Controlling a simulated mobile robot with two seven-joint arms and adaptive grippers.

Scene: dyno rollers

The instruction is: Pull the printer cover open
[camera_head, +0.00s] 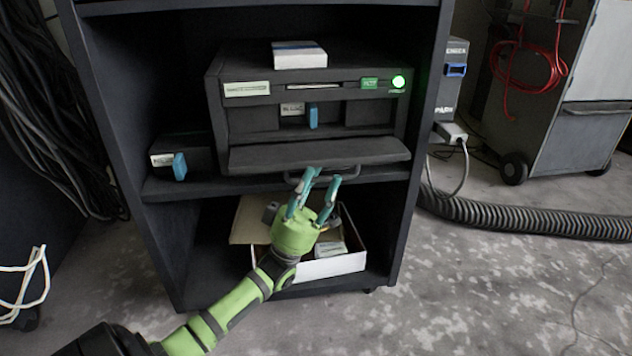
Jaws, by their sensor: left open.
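The printer (240,105) is a dark box on the middle shelf of a black cabinet, with a green light at its upper right. Its cover (255,156) is a wide dark flap along the lower front, tilted outward, with a thin handle bar along its lower edge. My left gripper (322,186) is just below the cover, its teal fingers pointing up at the handle. The fingers are apart and overlap the handle in the picture; I cannot tell whether they touch it. My right gripper is not in view.
The cabinet (426,150) has side walls close to the printer. An open cardboard box (330,267) sits on the lower shelf behind my gripper. A small white box (299,55) lies on the printer. A corrugated hose (520,216) and a wheeled machine (570,130) are at the right.

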